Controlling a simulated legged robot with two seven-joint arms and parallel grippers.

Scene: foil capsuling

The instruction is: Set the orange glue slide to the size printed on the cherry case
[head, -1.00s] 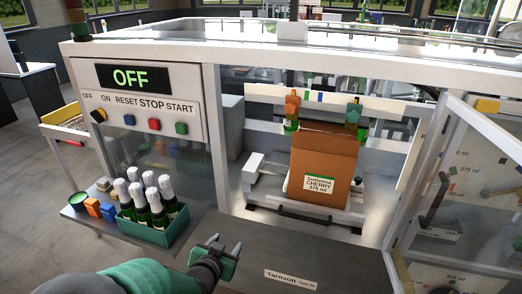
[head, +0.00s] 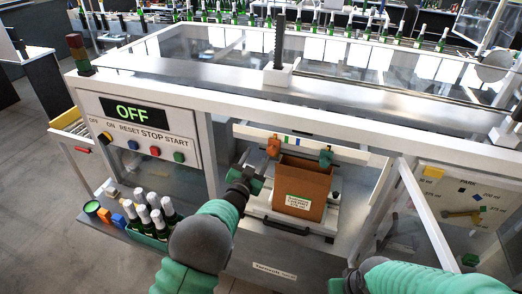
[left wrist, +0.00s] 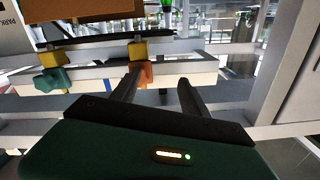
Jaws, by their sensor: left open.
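The orange glue slide (head: 273,147) sits on the left part of a pale rail with coloured marks. In the left wrist view the orange slide (left wrist: 146,73) is close to one finger, partly behind it; contact cannot be told. A teal slide (head: 325,158) sits farther right on the rail. The brown cherry case (head: 302,187) stands open-topped below the rail; its label (head: 297,202) is too small to read now, but earlier read CHERRY, 375 ml. My left gripper (left wrist: 160,78) is open and empty at the rail. My right gripper (head: 341,284) is low at the bottom edge, fingers unclear.
A control panel (head: 140,128) reads OFF. A crate of foil-topped bottles (head: 155,215) stands at the left. A clear door (head: 455,215) with coloured markers and ml labels is open at right. White frame posts flank the opening.

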